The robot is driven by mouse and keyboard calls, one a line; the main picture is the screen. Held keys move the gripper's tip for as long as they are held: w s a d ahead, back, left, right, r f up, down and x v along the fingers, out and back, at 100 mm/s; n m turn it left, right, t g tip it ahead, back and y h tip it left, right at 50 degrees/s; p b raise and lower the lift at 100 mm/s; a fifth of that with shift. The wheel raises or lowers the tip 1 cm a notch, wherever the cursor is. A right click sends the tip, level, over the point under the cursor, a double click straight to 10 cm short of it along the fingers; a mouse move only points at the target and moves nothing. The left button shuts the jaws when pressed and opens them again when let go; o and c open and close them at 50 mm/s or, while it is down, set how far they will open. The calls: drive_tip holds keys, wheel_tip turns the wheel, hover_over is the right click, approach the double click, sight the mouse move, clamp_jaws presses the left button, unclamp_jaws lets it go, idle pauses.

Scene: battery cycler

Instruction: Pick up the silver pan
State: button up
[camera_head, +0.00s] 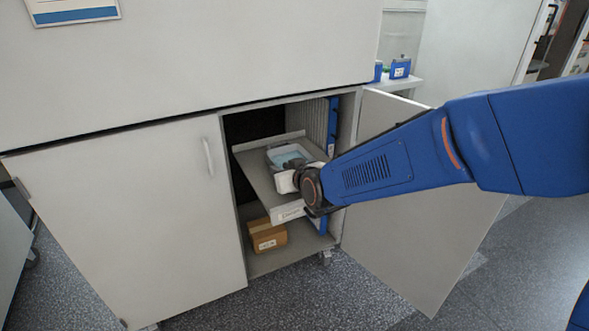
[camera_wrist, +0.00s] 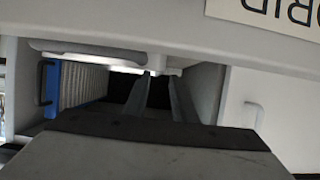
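A pale metallic pan (camera_head: 287,155) with a light blue inside sits on the pulled-out shelf (camera_head: 262,185) in the open cabinet. I take it to be the silver pan; my arm hides its near right part. My gripper (camera_head: 283,180) is at the pan's near side, over the shelf's front, and its fingers are mostly hidden in the head view. In the wrist view the two dark fingers (camera_wrist: 160,80) stand apart with a gap between them. Their tips are close to a pale rim (camera_wrist: 105,50) along the top; I cannot tell whether they touch it.
The right cabinet door (camera_head: 415,225) stands open beside my arm; the left door (camera_head: 130,230) is closed. A cardboard box (camera_head: 267,236) sits on the cabinet floor below the shelf. A blue item (camera_head: 332,125) stands along the right inner wall. Grey floor is clear in front.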

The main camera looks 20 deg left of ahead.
drive_tip(key=shift+x, duration=1.5)
clamp_jaws()
